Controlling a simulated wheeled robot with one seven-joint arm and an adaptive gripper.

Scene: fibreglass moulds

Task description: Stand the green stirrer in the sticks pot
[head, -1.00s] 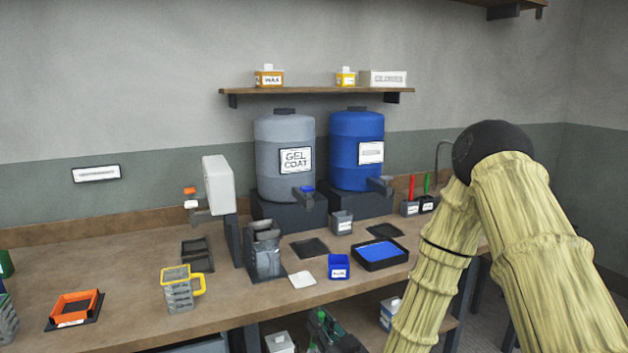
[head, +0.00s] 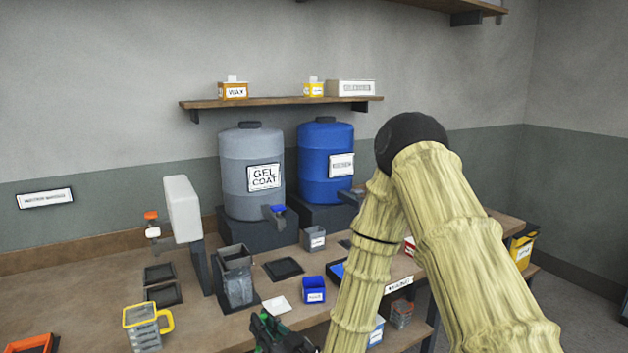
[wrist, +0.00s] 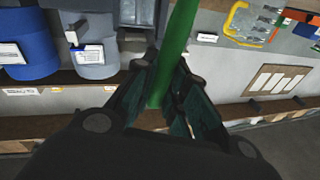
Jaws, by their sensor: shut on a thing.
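In the wrist view, the green stirrer (wrist: 178,45) is a bright green stick between the dark green fingers of my gripper (wrist: 170,105), which is shut on it. It sticks out past the fingers to the top edge of the picture. In the head view, my gripper (head: 272,335) is at the bottom edge, in front of the bench, partly cut off. I cannot make out the stirrer there. I cannot pick out the sticks pot now; my arm covers the bench's right part, where small pots with red and green sticks showed earlier.
The bench (head: 90,285) holds a yellow-handled jug (head: 147,325), a grey holder (head: 235,275), a blue pot (head: 313,289), a small grey pot (head: 314,238) and a black tray (head: 284,269). Grey (head: 252,175) and blue (head: 326,160) drums stand behind. A yellow bin (head: 522,245) is at right.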

